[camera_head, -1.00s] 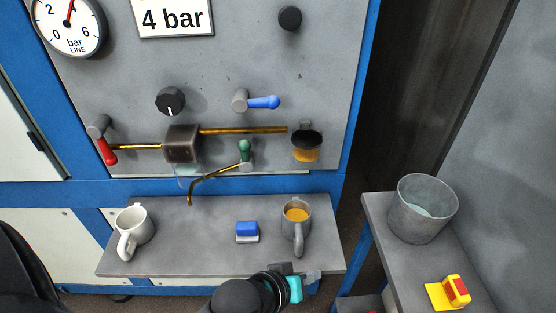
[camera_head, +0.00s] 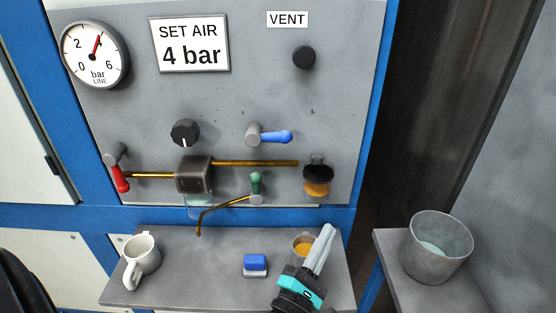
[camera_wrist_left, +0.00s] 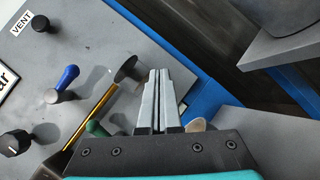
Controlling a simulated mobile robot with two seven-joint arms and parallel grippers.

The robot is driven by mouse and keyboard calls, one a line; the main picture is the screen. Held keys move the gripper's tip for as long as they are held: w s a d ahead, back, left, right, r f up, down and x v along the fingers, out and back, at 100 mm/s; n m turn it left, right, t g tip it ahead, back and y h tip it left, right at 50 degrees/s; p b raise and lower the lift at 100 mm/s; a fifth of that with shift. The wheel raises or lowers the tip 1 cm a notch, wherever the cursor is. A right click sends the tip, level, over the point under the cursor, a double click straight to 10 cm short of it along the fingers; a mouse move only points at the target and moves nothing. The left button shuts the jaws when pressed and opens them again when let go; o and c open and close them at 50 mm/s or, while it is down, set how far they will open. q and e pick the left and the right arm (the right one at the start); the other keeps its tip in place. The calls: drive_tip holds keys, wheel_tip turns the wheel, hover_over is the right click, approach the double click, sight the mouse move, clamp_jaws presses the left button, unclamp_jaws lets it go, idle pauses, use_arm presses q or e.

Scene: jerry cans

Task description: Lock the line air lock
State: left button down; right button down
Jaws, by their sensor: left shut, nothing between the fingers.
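The grey panel has a red lever (camera_head: 121,179) hanging downward at the left end of the brass line. A blue lever (camera_head: 277,137) points right, and it also shows in the wrist view (camera_wrist_left: 67,77). A green-knobbed valve (camera_head: 256,184) sits below the line. I cannot tell which of these is the line air lock. The line gauge (camera_head: 94,56) has its red needle pointing up and slightly right. My right gripper is not in view.
A dark knob (camera_head: 185,133) and a black vent knob (camera_head: 304,57) are on the panel. A cup with amber liquid (camera_head: 317,182) hangs at the line's right end. The shelf (camera_head: 205,281) holds a white mug (camera_head: 141,262) and a blue block (camera_head: 255,263). A bucket (camera_head: 437,246) stands right.

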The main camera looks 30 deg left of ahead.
sight(270, 134)
use_arm(q)
drive_tip(key=s+a+r+n+y, duration=0.1)
drive_tip(key=s+a+n+y, duration=0.1)
drive_tip(key=a+n+y, duration=0.2)
drive_tip(key=s+a+r+n+y, duration=0.1)
drive_tip(key=a+n+y, duration=0.3)
drive_tip(key=n+y, duration=0.5)
drive_tip(key=shift+s+n, duration=0.55)
drive_tip(key=shift+n, duration=1.25)
drive_tip(key=shift+w+a+r, duration=0.1)
drive_tip(key=shift+r, duration=0.05)
drive_tip(key=s+r+p+x, duration=0.1)
drive_tip(key=p+x, duration=0.3)
drive_tip(key=x, duration=0.8)
drive_tip(key=shift+d+r, duration=0.2)
drive_tip(key=shift+r, duration=0.45)
drive_tip(key=shift+w, duration=0.15)
